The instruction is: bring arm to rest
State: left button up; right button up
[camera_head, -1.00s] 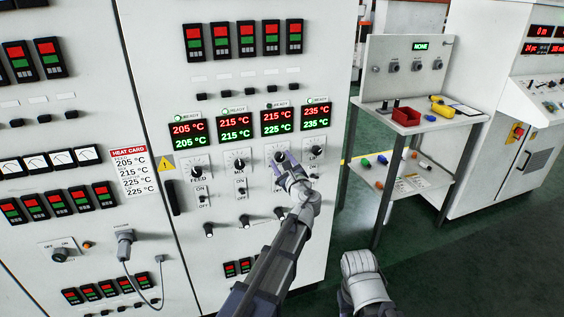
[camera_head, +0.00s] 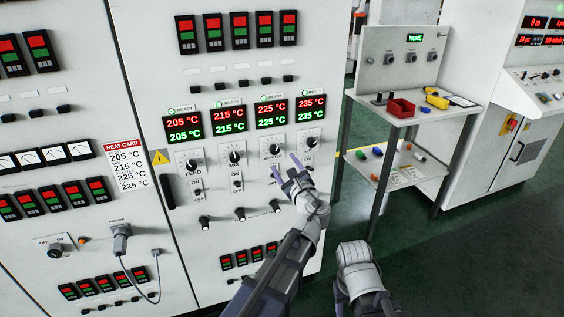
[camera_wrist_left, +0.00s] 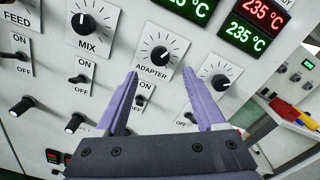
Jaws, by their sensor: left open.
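My left gripper (camera_head: 286,164) is open and empty in front of the cabinet panel, just below the ADAPTER dial (camera_head: 270,147). In the left wrist view my left gripper's purple fingers (camera_wrist_left: 160,74) stand apart. The ADAPTER dial (camera_wrist_left: 160,55) shows clear beyond them, with nothing gripping it. An ON/OFF switch (camera_wrist_left: 143,96) shows between the fingers. A second white arm link (camera_head: 358,268), mine, is at bottom centre; no right gripper shows.
The displays (camera_head: 270,110) above the dials show 205, 215, 225 and 235 in both rows. A heat card (camera_head: 126,165) is at left. A side table (camera_head: 365,98) with a red bin (camera_head: 401,108) stands at right. Green floor (camera_head: 450,260) is open.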

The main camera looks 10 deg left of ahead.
pick_arm(q)
jog(key=shift+s, duration=0.1)
jog(key=s+d+f+n+g+h, duration=0.3)
jog(key=s+f+n+g, duration=0.3)
jog(key=s+f+n, duration=0.35)
jog(key=s+d+f+n+g+h, duration=0.3)
jog(key=s+f+n+g, duration=0.35)
jog(key=s+f, duration=0.45)
jog(key=s+d+f+n+g+h, duration=0.1)
jog(key=s+d+n+g+h, duration=0.25)
jog(key=s+d, duration=0.4)
notch_tip(320, 180, up, 13)
jog(key=s+a+p, duration=0.1)
jog(key=p, duration=1.2)
jog(key=shift+a+t+y+p, duration=0.25)
jog(key=shift+t+y+p, duration=0.05)
jog(key=shift+t+y, duration=0.1)
